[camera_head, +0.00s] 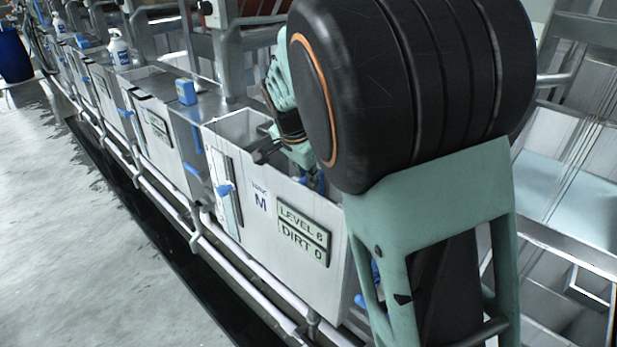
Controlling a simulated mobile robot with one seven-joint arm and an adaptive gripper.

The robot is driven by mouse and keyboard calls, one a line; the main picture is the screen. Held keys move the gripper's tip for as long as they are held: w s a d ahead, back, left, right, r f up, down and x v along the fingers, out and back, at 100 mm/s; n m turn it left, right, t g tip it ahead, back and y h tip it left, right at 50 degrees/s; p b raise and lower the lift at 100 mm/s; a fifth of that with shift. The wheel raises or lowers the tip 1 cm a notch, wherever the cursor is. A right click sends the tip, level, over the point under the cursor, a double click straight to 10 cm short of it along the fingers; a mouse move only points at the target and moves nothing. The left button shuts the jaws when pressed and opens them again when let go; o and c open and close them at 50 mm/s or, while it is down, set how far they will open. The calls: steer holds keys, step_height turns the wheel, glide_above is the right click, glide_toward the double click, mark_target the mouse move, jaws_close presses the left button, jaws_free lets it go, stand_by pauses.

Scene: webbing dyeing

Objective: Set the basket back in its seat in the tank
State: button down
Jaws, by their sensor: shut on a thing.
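The tank (285,235) is a pale metal box with an "M" mark and a sign reading "LEVEL 6 DIRT 0" on its front. My gripper (266,150) is low over the tank's open top, partly hidden by my own arm. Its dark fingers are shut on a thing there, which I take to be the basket. The basket's outline cannot be told apart from the grey metal of the tank opening. Whether it sits in its seat is hidden.
More metal tanks (160,130) run in a row to the upper left. A blue box (186,91) and a white bottle (119,48) stand on them. Pipes (205,238) run along the front. The grey floor (75,230) at left is clear. A blue drum (14,55) stands far left.

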steer(key=c, duration=1.9)
jaws_free()
steer(key=shift+c, duration=0.2)
